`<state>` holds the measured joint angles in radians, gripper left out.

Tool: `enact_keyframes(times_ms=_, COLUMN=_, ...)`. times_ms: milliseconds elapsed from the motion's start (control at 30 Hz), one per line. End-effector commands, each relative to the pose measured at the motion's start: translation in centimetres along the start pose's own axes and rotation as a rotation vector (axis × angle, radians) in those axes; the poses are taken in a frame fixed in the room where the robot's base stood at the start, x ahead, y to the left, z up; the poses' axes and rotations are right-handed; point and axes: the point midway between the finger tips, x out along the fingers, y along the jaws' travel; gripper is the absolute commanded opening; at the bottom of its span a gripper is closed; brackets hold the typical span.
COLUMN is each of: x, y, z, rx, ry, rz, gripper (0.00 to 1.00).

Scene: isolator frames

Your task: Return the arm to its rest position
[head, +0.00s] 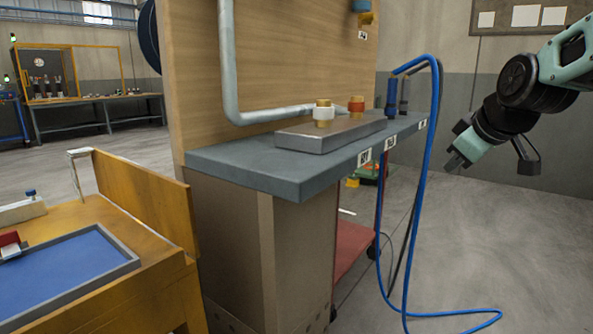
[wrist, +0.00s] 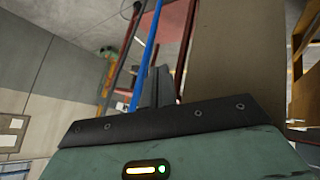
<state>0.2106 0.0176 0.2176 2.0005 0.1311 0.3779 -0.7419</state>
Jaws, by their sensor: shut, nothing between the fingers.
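My gripper (head: 455,160) is at the right of the head view, at the end of my green and black arm. It hangs in free air to the right of the grey bench (head: 235,172), apart from the bench and the hoses. Its fingers are together and hold nothing. In the wrist view the dark fingers (wrist: 158,88) stand close together beyond the black edge of the gripper body. The blue hose (head: 424,190) also shows in the wrist view (wrist: 146,55), behind the fingers.
On the bench a metal block (head: 330,134) carries a white-and-brass fitting (head: 323,113) and an orange-and-brass fitting (head: 356,106). The blue hose loops down to the floor between the bench and my arm. A red cart (head: 352,246) stands behind. A yellow table with a blue tray (head: 70,268) is at left.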

Motion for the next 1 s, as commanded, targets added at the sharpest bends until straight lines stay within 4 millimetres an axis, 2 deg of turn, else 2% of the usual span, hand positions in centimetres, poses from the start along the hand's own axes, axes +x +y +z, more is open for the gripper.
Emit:
enact_keyframes(times_ms=33, x=0.9, y=-2.1, z=3.1, rx=0.070, ry=-0.062, rz=-0.034, gripper=0.00)
enact_keyframes(times_ms=100, x=1.8, y=-4.6, z=7.1, rx=0.177, ry=-0.143, rz=-0.066, gripper=0.00)
enact_keyframes(times_ms=200, x=2.2, y=-7.7, z=11.9, rx=0.306, ry=-0.245, rz=-0.094, gripper=0.00)
enact_keyframes(times_ms=400, x=1.7, y=-12.6, z=19.4, rx=0.499, ry=-0.413, rz=-0.114, gripper=0.00)
enact_keyframes(times_ms=567, x=0.5, y=-15.9, z=24.4, rx=0.626, ry=-0.531, rz=-0.111, gripper=0.00)
enact_keyframes(times_ms=600, x=0.2, y=-17.2, z=23.0, rx=0.581, ry=-0.524, rz=-0.140, gripper=0.00)
enact_keyframes(times_ms=700, x=-0.7, y=-20.5, z=21.3, rx=0.486, ry=-0.532, rz=-0.204, gripper=0.00)
enact_keyframes(times_ms=867, x=-3.0, y=-25.8, z=19.5, rx=0.330, ry=-0.553, rz=-0.297, gripper=0.00)
enact_keyframes(times_ms=1000, x=-5.6, y=-30.4, z=18.8, rx=0.183, ry=-0.571, rz=-0.370, gripper=0.00)
